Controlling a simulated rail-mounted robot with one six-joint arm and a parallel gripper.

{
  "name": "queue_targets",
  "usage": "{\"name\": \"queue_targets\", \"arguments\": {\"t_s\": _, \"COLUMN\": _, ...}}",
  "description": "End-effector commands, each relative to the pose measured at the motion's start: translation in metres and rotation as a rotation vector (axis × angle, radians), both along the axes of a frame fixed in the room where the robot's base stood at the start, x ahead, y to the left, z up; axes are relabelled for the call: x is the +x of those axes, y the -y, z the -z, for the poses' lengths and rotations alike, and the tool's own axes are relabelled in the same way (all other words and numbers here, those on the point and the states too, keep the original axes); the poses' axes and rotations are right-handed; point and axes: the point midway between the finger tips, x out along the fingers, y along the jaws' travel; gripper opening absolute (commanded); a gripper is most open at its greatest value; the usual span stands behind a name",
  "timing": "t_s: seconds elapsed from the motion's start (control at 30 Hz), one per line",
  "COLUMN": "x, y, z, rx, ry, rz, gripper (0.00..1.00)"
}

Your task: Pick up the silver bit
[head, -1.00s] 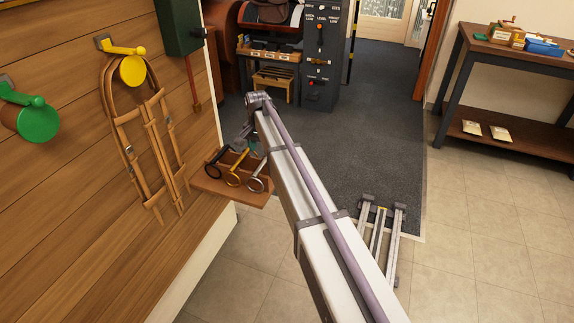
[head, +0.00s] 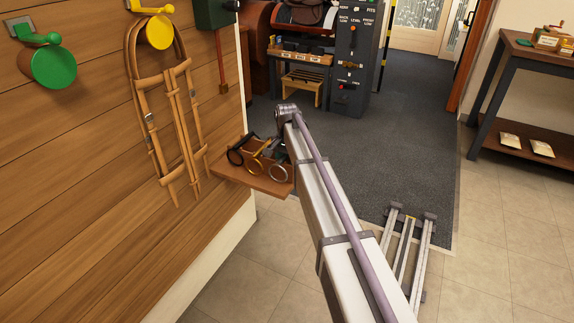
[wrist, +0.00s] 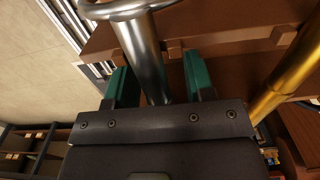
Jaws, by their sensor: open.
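The silver bit (wrist: 139,50) is a shiny bar with a ring at its end. In the head view its ring (head: 279,171) hangs at the right end of a small wooden rack (head: 262,183). In the wrist view my gripper (wrist: 157,64) is open, with one green finger on each side of the silver bar. The bar lies between them, nearer the left finger; whether it touches is unclear.
A gold bit (wrist: 290,80) is close on the right of my gripper, and a black bit (head: 237,156) hangs at the rack's left end. The plank wall (head: 90,200) stands left of the rack. Open floor (head: 385,120) lies to the right.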

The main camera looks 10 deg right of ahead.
Motion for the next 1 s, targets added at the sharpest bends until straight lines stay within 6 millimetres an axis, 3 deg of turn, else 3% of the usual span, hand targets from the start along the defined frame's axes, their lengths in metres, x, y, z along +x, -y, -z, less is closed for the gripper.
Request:
{"name": "queue_targets", "arguments": {"t_s": 0.07, "x": -0.0001, "y": -0.0001, "z": -0.0021, "rx": 0.000, "ry": 0.000, "rz": 0.000, "gripper": 0.49}}
{"name": "queue_targets", "arguments": {"t_s": 0.6, "x": 0.0000, "y": -0.0001, "z": -0.0022, "rx": 0.000, "ry": 0.000, "rz": 0.000, "gripper": 0.00}}
{"name": "queue_targets", "arguments": {"t_s": 1.0, "x": -0.0001, "y": -0.0001, "z": -0.0072, "rx": 0.000, "ry": 0.000, "rz": 0.000, "gripper": 0.00}}
